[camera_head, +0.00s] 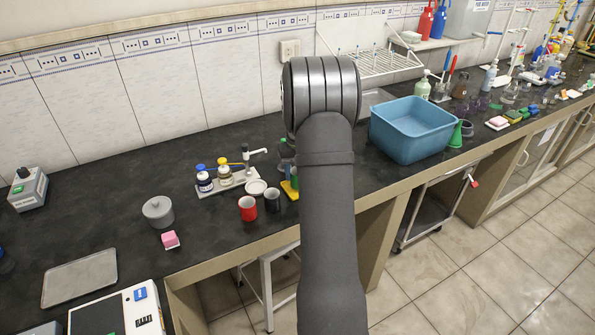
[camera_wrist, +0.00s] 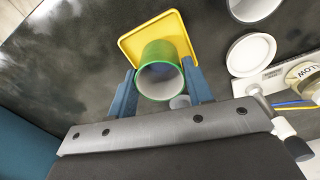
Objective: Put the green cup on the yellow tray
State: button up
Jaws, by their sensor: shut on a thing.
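The green cup (camera_wrist: 162,50) is between the two blue fingers of my gripper (camera_wrist: 159,68) in the wrist view. The fingers are shut on its sides, and its open mouth faces the camera. The yellow tray (camera_wrist: 133,43) lies behind the cup, which overlaps its near half in the picture. I cannot tell whether the cup touches the tray. In the head view, my arm hides most of this; only an edge of the yellow tray (camera_head: 288,190) shows at the arm's left side.
A red mug (camera_head: 247,208) and a dark mug (camera_head: 272,200) stand left of the tray, near a white dish (camera_head: 256,187) and a holder with bottles (camera_head: 224,174). A blue basin (camera_head: 412,130) stands to the right. The bench's front edge is close.

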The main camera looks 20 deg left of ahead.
jog(key=shift+f, duration=0.75)
dwell(0.8)
jog(key=o, duration=1.3)
notch_tip(320, 180, up, 6)
dwell(0.4)
